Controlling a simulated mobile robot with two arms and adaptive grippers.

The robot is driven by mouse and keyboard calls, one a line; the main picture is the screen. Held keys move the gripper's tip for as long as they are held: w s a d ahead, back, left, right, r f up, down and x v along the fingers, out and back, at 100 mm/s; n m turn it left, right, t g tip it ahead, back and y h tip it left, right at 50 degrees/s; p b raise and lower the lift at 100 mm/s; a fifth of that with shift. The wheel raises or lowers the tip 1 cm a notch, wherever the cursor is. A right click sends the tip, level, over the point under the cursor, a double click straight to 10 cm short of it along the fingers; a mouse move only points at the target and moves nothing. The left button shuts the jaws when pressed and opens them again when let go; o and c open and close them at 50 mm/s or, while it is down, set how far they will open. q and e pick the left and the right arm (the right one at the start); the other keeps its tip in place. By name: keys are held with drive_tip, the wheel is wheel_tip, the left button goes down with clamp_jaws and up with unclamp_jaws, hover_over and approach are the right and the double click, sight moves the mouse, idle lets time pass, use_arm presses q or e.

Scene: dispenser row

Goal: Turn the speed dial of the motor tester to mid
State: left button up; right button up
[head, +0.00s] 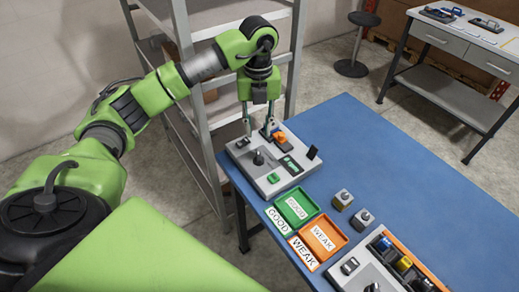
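The motor tester (245,160) is a light grey box near the far left corner of the blue table. A dark knob (258,157), which looks like the speed dial, stands on its top; its setting is too small to read. My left gripper (258,131) points down over the tester's far side, behind the knob. Its two fingers are apart, with nothing visible between them. My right gripper is out of view.
A green GOOD tray (283,202) and an orange WEAK tray (345,239) lie in front of the tester. Two small motors (342,198) (362,219) stand beside them. A grey holder (347,279) with several parts is nearer. Shelving (187,62) stands behind. The table's right side is clear.

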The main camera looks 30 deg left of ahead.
sight(259, 156)
use_arm(q)
wheel_tip(259, 156, down, 10)
drive_tip(key=p, duration=0.2)
drive_tip(key=shift+r+p, duration=0.2)
drive_tip(key=shift+p, duration=0.15)
drive_tip(key=shift+f, duration=0.6)
clamp_jaws()
